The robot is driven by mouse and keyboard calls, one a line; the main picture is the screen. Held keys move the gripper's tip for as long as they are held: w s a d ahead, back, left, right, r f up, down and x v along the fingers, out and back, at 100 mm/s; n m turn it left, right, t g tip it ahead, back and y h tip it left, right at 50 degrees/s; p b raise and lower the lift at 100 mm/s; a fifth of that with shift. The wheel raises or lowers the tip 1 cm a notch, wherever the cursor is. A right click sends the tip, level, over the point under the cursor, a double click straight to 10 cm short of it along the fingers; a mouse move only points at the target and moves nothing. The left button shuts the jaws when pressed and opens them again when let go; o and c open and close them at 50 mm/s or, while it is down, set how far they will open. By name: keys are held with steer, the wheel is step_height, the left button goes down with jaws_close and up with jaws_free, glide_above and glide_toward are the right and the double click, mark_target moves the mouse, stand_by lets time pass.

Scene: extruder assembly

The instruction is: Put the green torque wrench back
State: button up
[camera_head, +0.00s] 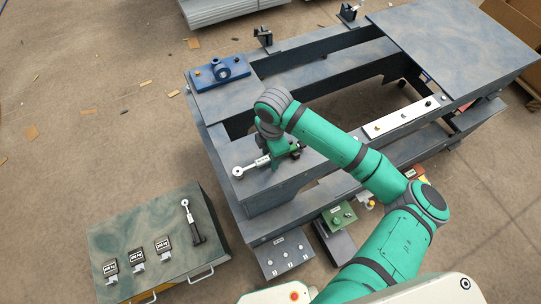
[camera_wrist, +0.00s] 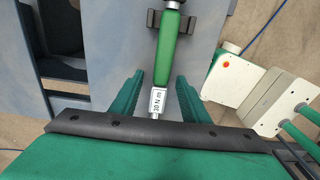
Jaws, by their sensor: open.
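The green torque wrench (camera_wrist: 167,42) has a green handle and a silver shaft with a white "30 N m" label. In the head view its shaft and ring end (camera_head: 248,167) lie over the near left part of the blue-grey bench, and the handle is mostly hidden by my gripper. My gripper (camera_wrist: 158,82) is open, with one green finger on each side of the wrench near the label. In the wrist view the handle lies at a black holder (camera_wrist: 154,20); I cannot tell how firmly it sits there.
A cabinet (camera_head: 115,235) at the lower left carries another wrench (camera_head: 190,215) and several labelled holders. A blue fixture (camera_head: 221,70) stands on the bench's left end. A white strip (camera_head: 403,117) lies on the near beam. The bench has an open gap in its middle.

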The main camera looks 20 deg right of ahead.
step_height(320, 180, up, 10)
steer(key=shift+d, duration=0.15)
stand_by(0.3)
